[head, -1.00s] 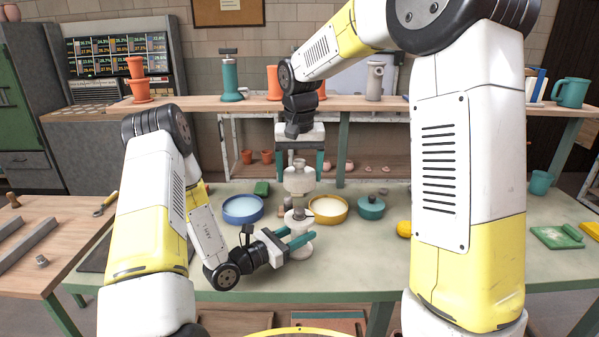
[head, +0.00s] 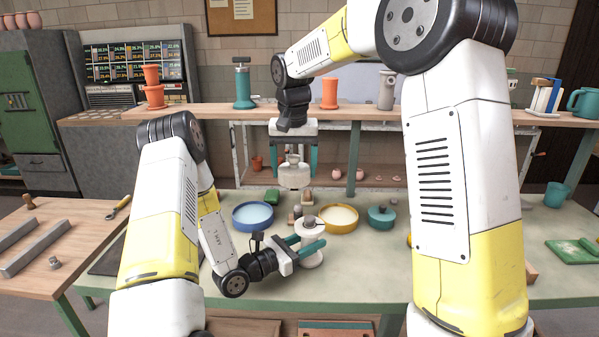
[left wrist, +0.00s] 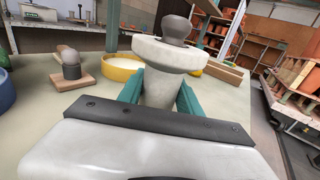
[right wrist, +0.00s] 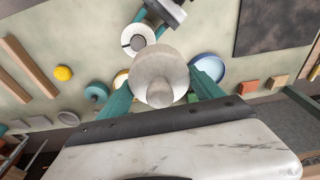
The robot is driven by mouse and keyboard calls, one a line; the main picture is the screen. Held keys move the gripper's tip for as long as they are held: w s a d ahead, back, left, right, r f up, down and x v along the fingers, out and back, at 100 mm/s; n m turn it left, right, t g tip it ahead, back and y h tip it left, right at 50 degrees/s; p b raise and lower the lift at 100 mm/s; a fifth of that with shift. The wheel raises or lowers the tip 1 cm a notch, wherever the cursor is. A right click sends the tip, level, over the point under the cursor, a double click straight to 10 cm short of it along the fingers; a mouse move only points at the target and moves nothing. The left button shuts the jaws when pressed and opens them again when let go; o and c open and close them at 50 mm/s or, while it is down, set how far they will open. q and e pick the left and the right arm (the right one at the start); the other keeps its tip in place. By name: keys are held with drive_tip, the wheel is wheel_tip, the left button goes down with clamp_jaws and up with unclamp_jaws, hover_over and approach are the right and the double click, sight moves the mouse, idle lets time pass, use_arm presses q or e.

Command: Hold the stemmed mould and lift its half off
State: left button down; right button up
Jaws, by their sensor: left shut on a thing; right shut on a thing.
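The stemmed mould is in two parts. Its lower part (head: 312,259), pale with a stem and wide flange, is upright on the green table. My left gripper (head: 312,243) is shut around the stem; the left wrist view shows the flange (left wrist: 140,52) above its fingers. A dark grey rounded piece (left wrist: 177,28) sits on the flange. My right gripper (head: 296,165) is shut on the mould's pale upper half (head: 294,175), held in the air clear of the lower part. The right wrist view shows this half (right wrist: 160,70) between the fingers, the lower part (right wrist: 134,36) beyond it.
A blue bowl (head: 253,216), a yellow bowl (head: 355,217) and a teal lidded pot (head: 381,218) stand on the table near the mould. A wooden shelf (head: 210,111) with pots runs behind the raised half. The table front, right of the mould, is clear.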

drive_tip(key=shift+w+a+r, duration=0.25)
drive_tip(key=shift+a+r, duration=0.1)
drive_tip(key=shift+a, duration=0.2)
drive_tip(key=shift+w+a+r, duration=0.25)
drive_tip(key=shift+a+r, duration=0.1)
drive_tip(key=shift+a, duration=0.2)
use_arm(q)
drive_tip(key=c, duration=0.7)
unclamp_jaws()
drive_tip(key=shift+v, duration=4.5)
